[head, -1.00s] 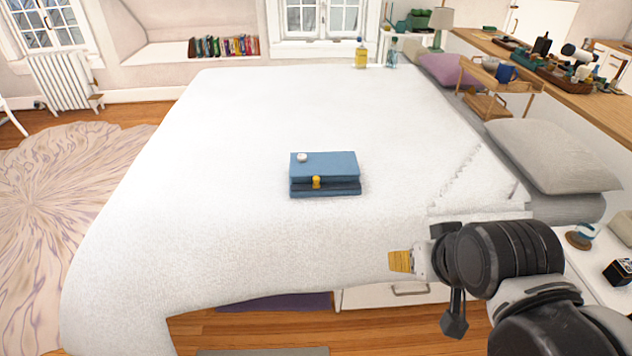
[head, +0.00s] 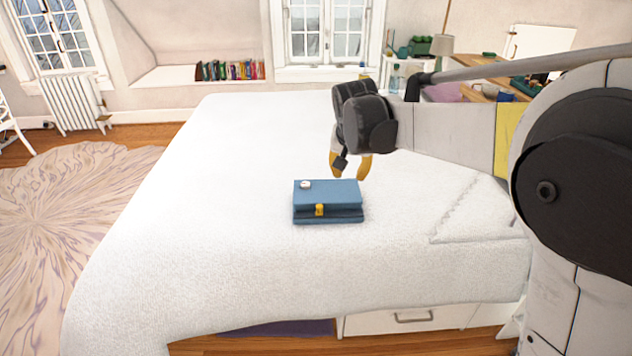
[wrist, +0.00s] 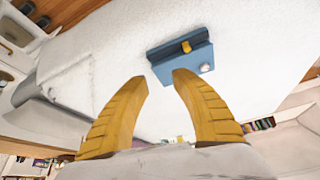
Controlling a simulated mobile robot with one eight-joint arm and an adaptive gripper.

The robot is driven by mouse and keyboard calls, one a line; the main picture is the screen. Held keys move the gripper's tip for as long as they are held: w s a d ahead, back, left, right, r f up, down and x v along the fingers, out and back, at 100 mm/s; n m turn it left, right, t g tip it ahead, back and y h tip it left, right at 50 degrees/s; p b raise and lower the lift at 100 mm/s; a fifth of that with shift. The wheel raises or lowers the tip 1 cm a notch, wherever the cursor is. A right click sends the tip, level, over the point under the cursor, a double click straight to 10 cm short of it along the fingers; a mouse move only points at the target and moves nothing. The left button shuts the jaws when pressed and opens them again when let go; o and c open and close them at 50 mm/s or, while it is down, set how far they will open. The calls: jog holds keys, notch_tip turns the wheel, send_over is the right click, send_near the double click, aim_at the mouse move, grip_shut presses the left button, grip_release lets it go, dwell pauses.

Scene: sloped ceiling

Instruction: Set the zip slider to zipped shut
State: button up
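A blue pouch-like case (head: 340,190) lies on the white bed, with a dark gap along its front side. A yellow zip slider (head: 319,210) sits at the middle of that front side. A small white round knob or button (head: 305,185) is on the top near the left corner. My gripper (head: 349,172) hangs above and just behind the case, its yellow fingers pointing down. In the wrist view my gripper (wrist: 160,78) is open and empty, with the case (wrist: 178,65) beyond the fingertips. The yellow slider (wrist: 186,47) shows on its far side there.
The white bed (head: 200,230) is clear around the case. A bottle (head: 394,79) stands beyond the bed's far edge. My arm crosses the right side and hides part of the shelf.

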jog(key=w+a+f+m, duration=0.1)
jog(key=w+a+f, duration=0.4)
jog(key=w+f, duration=0.45)
jog(key=g+p, duration=0.1)
send_near(319, 205)
jog(key=shift+m+h, duration=0.3)
jog(key=shift+m, duration=0.1)
jog(key=b+x, duration=0.2)
jog(key=x, duration=0.2)
jog(key=b+x, duration=0.2)
jog(key=x, duration=0.3)
jog(key=shift+a+f, duration=0.2)
jog(key=shift+f, duration=0.1)
grip_shut()
